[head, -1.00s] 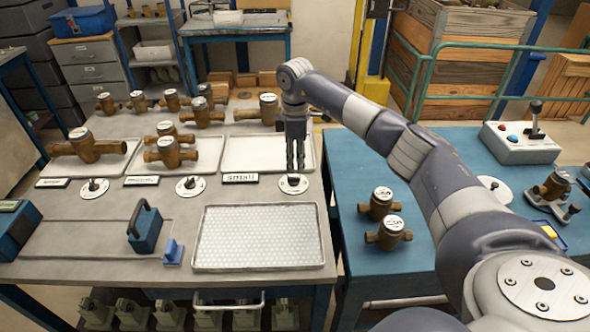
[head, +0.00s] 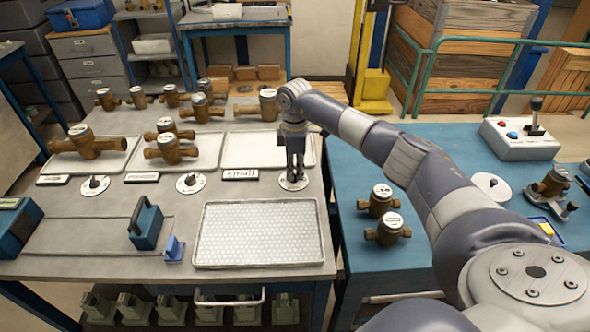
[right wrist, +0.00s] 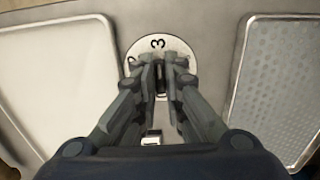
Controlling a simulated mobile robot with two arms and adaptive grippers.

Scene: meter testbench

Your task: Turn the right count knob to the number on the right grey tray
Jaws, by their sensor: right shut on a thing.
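My right gripper (head: 294,180) is shut on the right count knob (right wrist: 160,88), pointing down over its round white dial (head: 284,187). In the right wrist view the fingers (right wrist: 162,75) close around the dark knob and hide most of it. The dial (right wrist: 178,45) shows a 3 and part of another numeral beside the fingers. The knob's pointer direction cannot be told. The right grey tray (head: 235,150) lies behind the dial, next to a label (head: 240,174) reading "small". I see no meter on this tray. My left gripper is not in view.
The middle tray (head: 207,147) holds two brass meters, the left tray (head: 60,172) one. Two more dials (head: 190,183) stand to the left. A mesh-patterned tray (head: 260,262) lies in front. Several meters stand behind the trays. A blue table (head: 350,265) is at the right.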

